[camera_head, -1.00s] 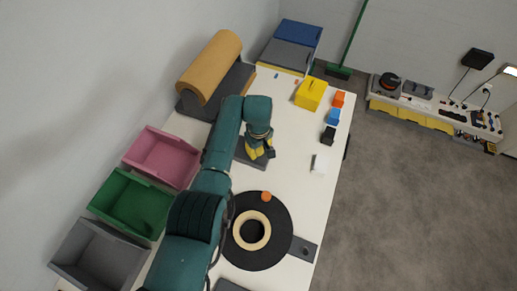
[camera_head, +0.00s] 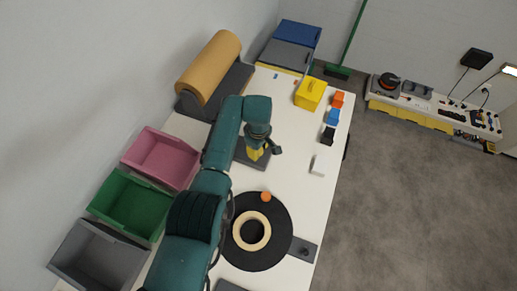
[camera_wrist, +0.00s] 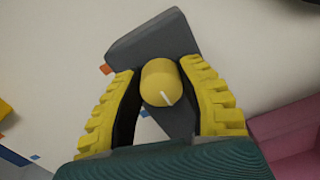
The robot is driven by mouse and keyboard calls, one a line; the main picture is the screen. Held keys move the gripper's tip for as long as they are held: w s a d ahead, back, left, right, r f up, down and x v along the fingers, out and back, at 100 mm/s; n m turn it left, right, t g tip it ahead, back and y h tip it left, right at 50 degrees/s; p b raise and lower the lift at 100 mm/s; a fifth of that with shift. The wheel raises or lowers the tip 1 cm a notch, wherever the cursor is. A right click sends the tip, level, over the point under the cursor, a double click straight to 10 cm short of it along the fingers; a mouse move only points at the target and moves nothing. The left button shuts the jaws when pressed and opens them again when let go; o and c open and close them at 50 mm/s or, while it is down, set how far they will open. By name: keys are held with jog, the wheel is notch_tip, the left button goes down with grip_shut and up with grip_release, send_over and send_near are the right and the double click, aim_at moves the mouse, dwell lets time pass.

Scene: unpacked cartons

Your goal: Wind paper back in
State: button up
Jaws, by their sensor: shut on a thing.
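A large roll of brown paper (camera_head: 214,62) lies on a dark grey stand (camera_head: 235,88) at the back left of the table. No loose paper end shows clearly. My gripper (camera_head: 258,152) is over a dark grey base (camera_head: 240,158) in front of the roll. In the wrist view my gripper (camera_wrist: 160,78) has its yellow ribbed fingers on both sides of a yellow round knob (camera_wrist: 158,72), shut on it. The knob has a white line on its face, pointing down and slightly right. A dark grey plate (camera_wrist: 150,38) is behind it.
A black disc (camera_head: 275,252) with a cream ring (camera_head: 262,239) and an orange ball (camera_head: 266,196) is near. Pink (camera_head: 162,158), green (camera_head: 130,203) and grey (camera_head: 98,255) bins line the left. A yellow box (camera_head: 311,93) and a small white piece (camera_head: 317,168) stand right.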

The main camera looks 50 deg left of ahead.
jog(key=o, duration=1.2)
jog(key=shift+f, duration=0.15)
notch_tip(320, 180, up, 12)
